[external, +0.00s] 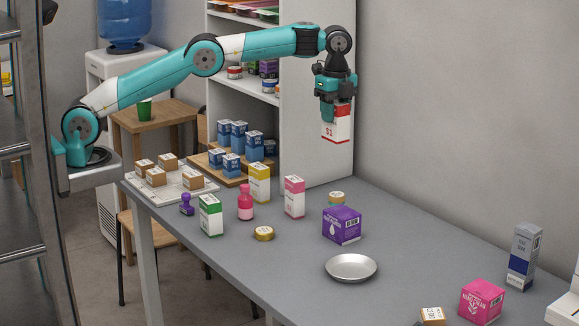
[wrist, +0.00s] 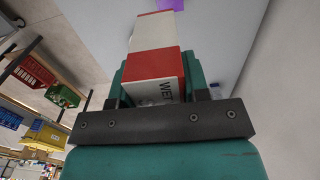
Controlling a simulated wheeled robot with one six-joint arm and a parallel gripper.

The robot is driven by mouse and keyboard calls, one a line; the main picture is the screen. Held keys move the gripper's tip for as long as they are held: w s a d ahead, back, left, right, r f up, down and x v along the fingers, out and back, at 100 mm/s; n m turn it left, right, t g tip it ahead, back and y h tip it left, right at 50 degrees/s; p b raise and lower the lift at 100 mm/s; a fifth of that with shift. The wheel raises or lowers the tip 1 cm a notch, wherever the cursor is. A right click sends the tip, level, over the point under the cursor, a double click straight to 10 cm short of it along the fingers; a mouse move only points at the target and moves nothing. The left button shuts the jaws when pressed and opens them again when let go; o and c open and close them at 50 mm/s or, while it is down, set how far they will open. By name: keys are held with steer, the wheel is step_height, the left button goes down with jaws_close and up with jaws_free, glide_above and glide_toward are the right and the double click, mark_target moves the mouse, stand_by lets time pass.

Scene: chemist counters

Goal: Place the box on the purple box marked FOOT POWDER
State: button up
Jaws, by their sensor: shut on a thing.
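My gripper (external: 336,98) is shut on a white and red box (external: 338,127) marked S1 and holds it upright, high above the grey counter. In the wrist view the same box (wrist: 153,62) sits between the teal fingers, with "WET" readable on its near face. The purple box (external: 342,225) stands on the counter, below the held box and slightly right of it. Its print is too small to read. A bit of purple (wrist: 170,4) shows at the top edge of the wrist view, mostly hidden behind the held box.
A metal dish (external: 351,268) lies in front of the purple box, and a small tan-lidded jar (external: 337,198) is behind it. A pink-and-white box (external: 294,197) stands to the left. A magenta box (external: 481,300) is at front right.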

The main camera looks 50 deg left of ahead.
steer(key=shift+w+a+r, duration=0.35)
steer(key=shift+w+a, duration=0.3)
steer(key=shift+w, duration=0.1)
glide_above(335, 207)
step_height(335, 207, down, 14)
steer(key=f, duration=0.1)
steer(key=shift+s+d+f+p, duration=0.1)
steer(key=shift+f+p, duration=0.25)
steer(key=shift+f, duration=2.1)
steer(key=shift+f, duration=0.2)
steer(key=o, duration=1)
steer(key=shift+c, duration=0.2)
steer(key=shift+r, duration=0.15)
